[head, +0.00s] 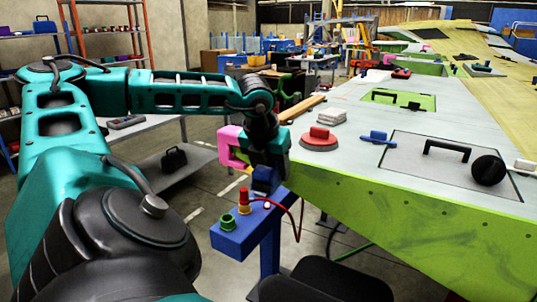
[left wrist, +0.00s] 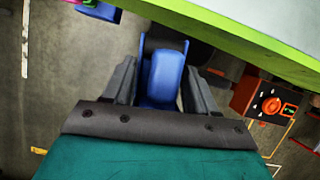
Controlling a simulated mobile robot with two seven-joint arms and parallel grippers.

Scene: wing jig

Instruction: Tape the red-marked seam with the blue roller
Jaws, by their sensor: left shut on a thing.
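My left gripper (head: 266,168) hangs beside the near left edge of the wing (head: 345,165), above a blue control post. It is shut on the blue roller (head: 265,181), which shows small and dark blue under the hand. In the left wrist view the blue roller (left wrist: 165,78) sits between the two grey fingers of my left gripper (left wrist: 160,85), with a dark cylinder at its far end. The wing's green side runs close past it there. I cannot make out a red-marked seam in either view. My right gripper is not in view.
The blue control post (head: 245,222) has green and red buttons and a red cable. A pink clamp (head: 230,146) is just left of the hand. On the wing are a red round tool (head: 319,139), a blue tool (head: 378,137) and a panel with a black handle (head: 446,148).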

